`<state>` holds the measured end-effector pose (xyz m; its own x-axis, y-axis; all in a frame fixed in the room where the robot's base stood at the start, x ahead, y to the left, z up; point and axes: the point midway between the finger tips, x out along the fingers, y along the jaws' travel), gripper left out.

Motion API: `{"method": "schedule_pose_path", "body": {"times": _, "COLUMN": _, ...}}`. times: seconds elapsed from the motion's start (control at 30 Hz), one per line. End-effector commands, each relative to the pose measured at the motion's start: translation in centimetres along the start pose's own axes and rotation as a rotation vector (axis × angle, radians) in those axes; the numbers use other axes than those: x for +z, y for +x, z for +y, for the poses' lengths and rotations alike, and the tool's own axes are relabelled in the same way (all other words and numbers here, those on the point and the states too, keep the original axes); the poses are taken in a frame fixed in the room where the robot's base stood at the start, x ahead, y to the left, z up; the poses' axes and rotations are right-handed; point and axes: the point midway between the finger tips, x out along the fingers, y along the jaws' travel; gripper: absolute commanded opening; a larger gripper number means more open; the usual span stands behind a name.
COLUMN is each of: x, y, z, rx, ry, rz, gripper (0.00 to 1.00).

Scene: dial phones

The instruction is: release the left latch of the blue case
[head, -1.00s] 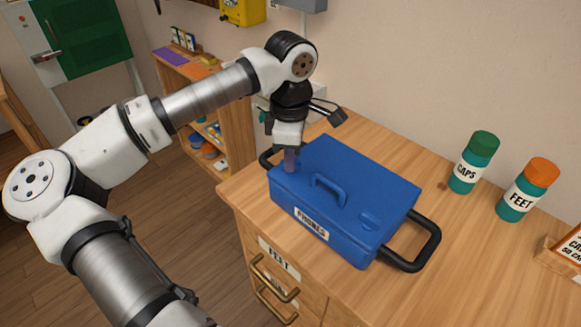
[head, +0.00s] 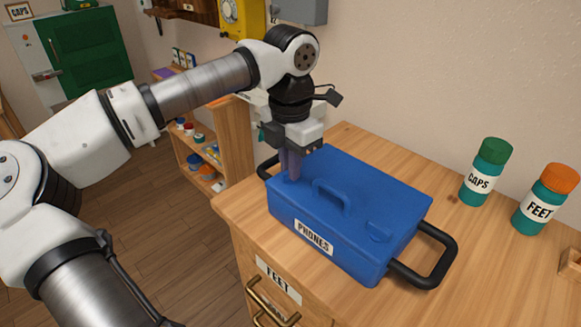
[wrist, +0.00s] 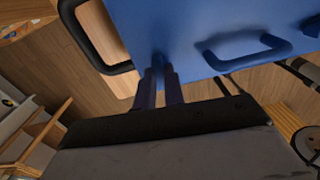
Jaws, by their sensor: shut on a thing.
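The blue case (head: 375,185), labelled PHONES, lies closed on the wooden counter, with a lid handle (head: 331,195) and a black carry bar at each end. Its right latch (head: 379,231) is a raised blue piece on the lid near the front edge. My gripper (head: 291,175) points down at the lid's front left corner, its fingers shut on the left latch. The wrist view shows the fingertips (wrist: 161,72) close together around the small blue latch (wrist: 158,60). The fingers mostly hide the latch, so its angle is unclear.
A green-capped CAPS bottle (head: 485,172) and an orange-capped FEET bottle (head: 545,200) stand right of the case. The counter (head: 480,285) is clear in front of them. A wall is behind, and drawers labelled FEET (head: 278,281) are below.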

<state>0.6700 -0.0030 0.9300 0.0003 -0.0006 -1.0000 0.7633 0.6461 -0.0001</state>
Motion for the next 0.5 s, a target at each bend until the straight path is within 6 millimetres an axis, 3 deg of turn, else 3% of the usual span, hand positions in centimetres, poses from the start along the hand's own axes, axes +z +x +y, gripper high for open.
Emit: {"method": "schedule_pose_path", "body": {"times": 0.5, "x": -0.04, "y": -0.02, "z": 0.03, "rx": 0.000, "ry": -0.101, "rz": 0.001, "gripper": 0.00}}
